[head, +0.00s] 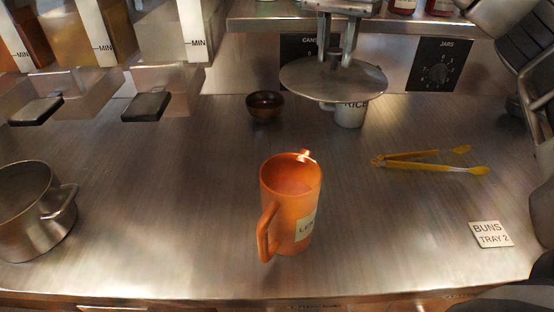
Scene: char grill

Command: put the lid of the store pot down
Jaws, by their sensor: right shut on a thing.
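The round grey metal lid (305,81) hangs level in the upper middle of the head view. My right gripper (337,50) points down at it and is shut on its dark knob. A small light-coloured pot (350,116) with a label that seems to read RICE stands behind and below the lid's right part. The lid hides the pot's top, and I cannot tell how large the gap between them is. My left gripper is not in view.
A dark bowl (265,106) stands left of the pot. An orange jug (290,210) is in the middle, a steel pot (35,215) at the left. Yellow-tipped tongs (430,160) and a BUNS TRAY 2 sign (491,234) lie right. The steel counter (165,190) is clear between steel pot and jug.

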